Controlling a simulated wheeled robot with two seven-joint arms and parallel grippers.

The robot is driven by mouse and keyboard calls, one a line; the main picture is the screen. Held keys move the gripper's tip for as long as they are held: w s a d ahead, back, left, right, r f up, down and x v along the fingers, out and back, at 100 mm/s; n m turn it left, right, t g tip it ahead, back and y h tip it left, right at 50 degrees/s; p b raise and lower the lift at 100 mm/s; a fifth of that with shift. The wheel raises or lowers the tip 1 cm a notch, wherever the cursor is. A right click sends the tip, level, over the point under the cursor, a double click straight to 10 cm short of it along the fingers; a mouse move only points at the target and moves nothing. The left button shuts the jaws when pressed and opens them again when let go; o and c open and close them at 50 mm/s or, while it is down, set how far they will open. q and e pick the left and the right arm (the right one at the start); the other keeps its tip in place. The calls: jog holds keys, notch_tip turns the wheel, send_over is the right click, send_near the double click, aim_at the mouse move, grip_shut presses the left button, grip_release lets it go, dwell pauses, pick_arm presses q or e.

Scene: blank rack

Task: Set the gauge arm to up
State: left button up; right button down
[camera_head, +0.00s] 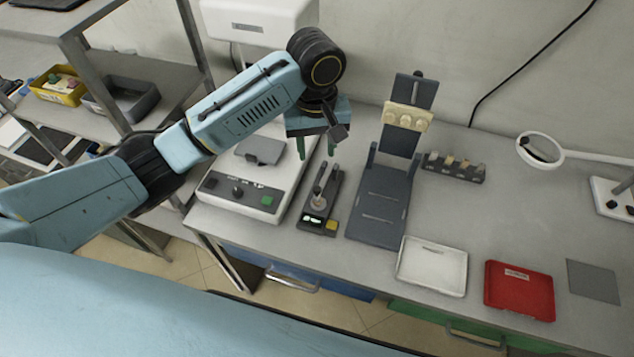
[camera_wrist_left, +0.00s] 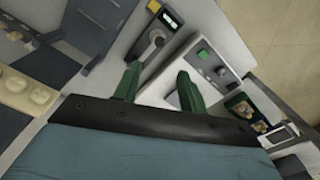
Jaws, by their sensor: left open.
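The small dark gauge (camera_head: 318,212) stands near the bench's front, with a yellow button, a green-lit display and a round pale pad. Its slim dark gauge arm (camera_head: 320,177) shows above the pad; its exact tilt is hard to tell. The gauge also shows in the left wrist view (camera_wrist_left: 172,22), beyond my fingertips, with its far part partly hidden by a finger. My left gripper (camera_head: 318,150) is above and behind the gauge in the head view, its green fingers apart with nothing between them. It also shows in the left wrist view (camera_wrist_left: 158,76). My right gripper is not seen.
A white scale-like instrument (camera_head: 236,197) stands left of the gauge. A dark stand (camera_head: 377,215) with cream knobs stands close on its right. A white tray (camera_head: 432,266), a red tray (camera_head: 519,290) and a grey pad (camera_head: 593,281) lie farther right. A magnifier (camera_head: 541,150) stands at the right.

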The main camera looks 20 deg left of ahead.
aim_at(317, 189)
pick_arm(q)
notch_tip(317, 189, down, 13)
jog(key=shift+f+b, duration=0.1)
jog(key=shift+b, duration=0.45)
jog(key=shift+c, duration=0.4)
grip_shut()
